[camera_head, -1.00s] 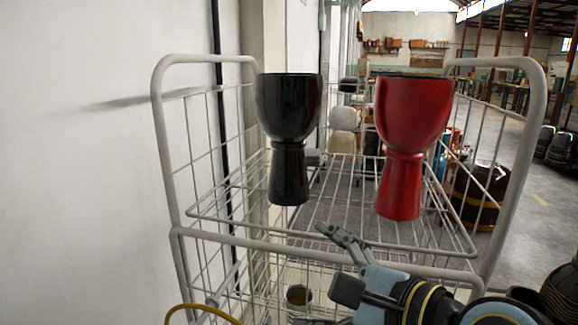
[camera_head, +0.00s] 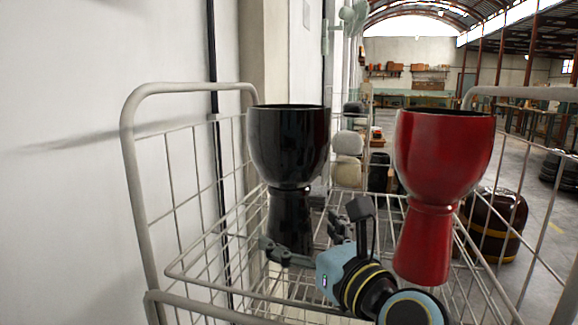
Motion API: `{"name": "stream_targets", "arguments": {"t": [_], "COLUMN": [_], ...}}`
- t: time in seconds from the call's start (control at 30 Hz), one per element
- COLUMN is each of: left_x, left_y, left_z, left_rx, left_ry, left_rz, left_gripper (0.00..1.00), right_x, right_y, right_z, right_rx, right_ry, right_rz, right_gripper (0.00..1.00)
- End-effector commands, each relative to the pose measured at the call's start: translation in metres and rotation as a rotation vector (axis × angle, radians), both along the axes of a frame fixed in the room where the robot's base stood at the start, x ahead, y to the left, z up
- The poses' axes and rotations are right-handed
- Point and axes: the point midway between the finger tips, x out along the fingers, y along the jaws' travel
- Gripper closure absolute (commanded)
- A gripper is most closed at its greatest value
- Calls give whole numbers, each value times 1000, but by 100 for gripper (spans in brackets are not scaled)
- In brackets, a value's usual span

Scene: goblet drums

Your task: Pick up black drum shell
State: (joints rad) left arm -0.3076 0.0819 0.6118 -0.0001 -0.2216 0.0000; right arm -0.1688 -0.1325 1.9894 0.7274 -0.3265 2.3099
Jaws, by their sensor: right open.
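The black drum shell (camera_head: 288,150) is goblet-shaped and glossy. It stands upright on the left of the wire cart's top shelf, beside the red drum shell (camera_head: 440,160). My right gripper (camera_head: 300,238) is in front of the black drum's narrow lower part, with its jaws open and pointing left and away from me. One finger overlaps the foot of the black drum in the picture, and I cannot tell whether it touches. The gripper hides part of the drum's base. My left gripper is out of view.
The wire cart's left frame (camera_head: 128,130) stands close to the white wall (camera_head: 60,200). The red drum shell is close to the right of my gripper and wrist. A brown barrel-like drum (camera_head: 495,222) with yellow bands stands behind on the right.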

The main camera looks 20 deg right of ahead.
Motion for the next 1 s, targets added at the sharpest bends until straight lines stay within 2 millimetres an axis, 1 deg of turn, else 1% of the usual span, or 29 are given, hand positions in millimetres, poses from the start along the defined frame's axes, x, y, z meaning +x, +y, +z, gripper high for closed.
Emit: {"name": "stream_targets", "arguments": {"t": [0.2, 0.3, 0.4, 0.6, 0.67, 1.0], "left_x": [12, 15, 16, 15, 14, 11], "left_y": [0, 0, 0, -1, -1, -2], "left_z": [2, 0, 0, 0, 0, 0], "left_rx": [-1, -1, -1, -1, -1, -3], "left_ry": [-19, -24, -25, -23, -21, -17], "left_rz": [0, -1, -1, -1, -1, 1], "left_gripper": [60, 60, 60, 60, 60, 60], "right_x": [32, 44, 50, 51, 50, 50], "right_y": [3, 6, 7, 7, 7, 7], "right_z": [8, 6, 6, 6, 6, 6], "right_rx": [-3, 0, -1, -1, -1, -1], "right_ry": [-3, 0, 0, 1, 1, 1], "right_rz": [0, 0, 0, 0, 0, 0], "right_gripper": [0, 0, 0, 0, 7, 51]}}
